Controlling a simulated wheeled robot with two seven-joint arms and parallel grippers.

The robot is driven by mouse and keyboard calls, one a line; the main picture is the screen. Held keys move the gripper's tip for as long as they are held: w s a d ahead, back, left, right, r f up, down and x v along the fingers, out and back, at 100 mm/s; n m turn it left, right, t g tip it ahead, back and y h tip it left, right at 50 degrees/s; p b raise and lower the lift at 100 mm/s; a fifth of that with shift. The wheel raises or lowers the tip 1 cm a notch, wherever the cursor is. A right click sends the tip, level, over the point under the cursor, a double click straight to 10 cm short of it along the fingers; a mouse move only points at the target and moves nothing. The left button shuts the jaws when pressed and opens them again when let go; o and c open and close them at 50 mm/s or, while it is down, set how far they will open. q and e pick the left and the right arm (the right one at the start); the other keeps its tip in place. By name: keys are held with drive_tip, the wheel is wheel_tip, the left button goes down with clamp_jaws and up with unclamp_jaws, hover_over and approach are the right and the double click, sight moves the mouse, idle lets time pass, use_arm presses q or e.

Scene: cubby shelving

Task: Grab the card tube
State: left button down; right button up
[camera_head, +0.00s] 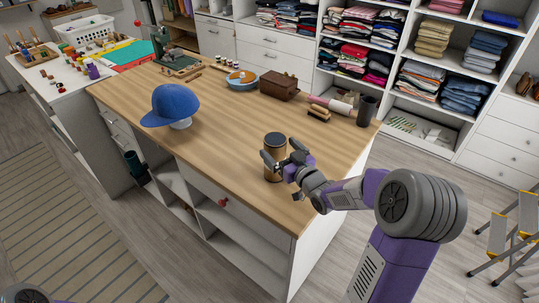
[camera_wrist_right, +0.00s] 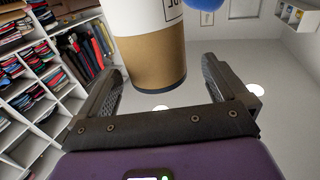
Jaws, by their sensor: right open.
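The card tube (camera_head: 274,142) is a brown cylinder with a dark top, standing upright near the front right edge of the wooden counter. In the right wrist view the card tube (camera_wrist_right: 152,62) shows a brown cardboard part and a white part with dark print. My right gripper (camera_head: 280,158) is open at the tube, with its fingers on either side. In the wrist view a gap shows between the tube and each finger, and the tube's end lies just ahead of the palm. My left gripper is out of view; only part of that arm shows at the bottom left.
A blue cap (camera_head: 171,103) on a stand sits to the left on the counter (camera_head: 225,125). A brown box (camera_head: 279,85), a blue bowl (camera_head: 241,81), a brush (camera_head: 319,112) and a dark cup (camera_head: 366,111) stand farther back. The counter around the tube is mostly clear.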

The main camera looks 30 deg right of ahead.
sight(269, 138)
drive_tip(key=w, duration=0.5)
drive_tip(key=shift+w+f+b, duration=0.2)
drive_tip(key=shift+w+b, duration=0.1)
drive_tip(key=shift+w, duration=0.05)
drive_tip(key=c, duration=1.2)
